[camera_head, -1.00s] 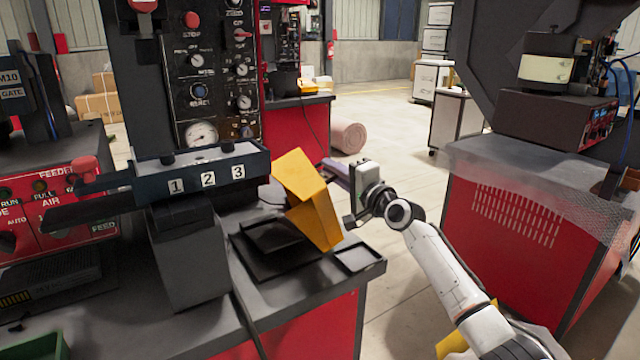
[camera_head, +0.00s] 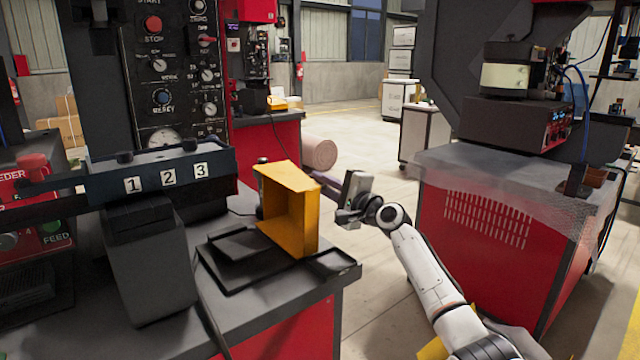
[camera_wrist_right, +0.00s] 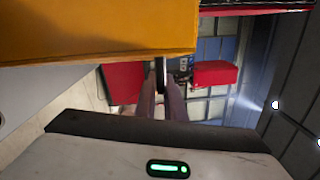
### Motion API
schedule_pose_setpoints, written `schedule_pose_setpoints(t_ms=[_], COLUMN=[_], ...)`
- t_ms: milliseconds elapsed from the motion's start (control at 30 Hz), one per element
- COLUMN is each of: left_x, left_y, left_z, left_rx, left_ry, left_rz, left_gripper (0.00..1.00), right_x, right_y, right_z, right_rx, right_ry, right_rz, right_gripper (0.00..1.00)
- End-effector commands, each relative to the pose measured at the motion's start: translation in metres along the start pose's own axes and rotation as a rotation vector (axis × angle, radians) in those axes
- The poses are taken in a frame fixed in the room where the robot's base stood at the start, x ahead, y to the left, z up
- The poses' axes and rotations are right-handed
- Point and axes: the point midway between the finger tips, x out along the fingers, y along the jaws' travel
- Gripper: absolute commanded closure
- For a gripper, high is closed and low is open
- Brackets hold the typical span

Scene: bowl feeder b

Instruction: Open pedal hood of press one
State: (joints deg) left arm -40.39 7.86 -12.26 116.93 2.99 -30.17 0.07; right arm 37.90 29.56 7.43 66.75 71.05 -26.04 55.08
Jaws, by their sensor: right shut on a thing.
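The yellow pedal hood (camera_head: 268,205) stands raised at the back of the black pedal base (camera_head: 222,275) on the press bench. Its hollow side faces the front right. My right gripper (camera_head: 322,181) reaches behind the hood's right side, with its fingertips partly hidden. In the right wrist view the fingers (camera_wrist_right: 161,95) are shut on a thin dark piece beside the hood's edge (camera_wrist_right: 110,40), which looks like its handle. My left gripper is not in view.
A dark bar with labels 1, 2, 3 (camera_head: 165,172) and a grey post (camera_head: 150,255) stand left of the pedal. The control panel (camera_head: 175,80) rises behind. A red cabinet (camera_head: 500,225) stands to the right, with open floor (camera_head: 385,185) between.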

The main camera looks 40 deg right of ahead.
Motion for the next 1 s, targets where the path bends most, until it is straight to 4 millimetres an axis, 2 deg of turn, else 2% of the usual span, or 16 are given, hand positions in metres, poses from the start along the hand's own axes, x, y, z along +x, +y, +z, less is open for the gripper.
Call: schedule_pose_setpoints(t_ms=[133, 167, 267, 667, 767, 1000], left_x=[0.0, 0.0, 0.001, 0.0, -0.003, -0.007], left_y=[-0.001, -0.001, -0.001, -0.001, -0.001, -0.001], left_z=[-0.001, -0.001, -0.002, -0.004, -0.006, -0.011], left_rx=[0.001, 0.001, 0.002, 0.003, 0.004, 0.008], left_ry=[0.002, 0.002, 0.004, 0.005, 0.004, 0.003], left_rz=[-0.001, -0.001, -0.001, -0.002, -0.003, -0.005], left_gripper=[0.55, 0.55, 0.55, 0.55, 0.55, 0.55], right_x=[0.001, 0.001, 0.0, -0.006, -0.017, -0.06], right_y=[-0.001, -0.001, -0.001, 0.0, -0.001, 0.0], right_z=[0.002, 0.002, 0.002, 0.001, 0.0, 0.001], right_rx=[0.004, 0.003, 0.002, -0.001, -0.003, -0.003], right_ry=[-0.003, -0.003, -0.003, -0.001, 0.0, -0.001], right_rz=[-0.002, -0.002, -0.002, 0.0, 0.001, 0.003], right_gripper=[1.0, 0.89, 0.72, 0.72, 0.72, 0.72])
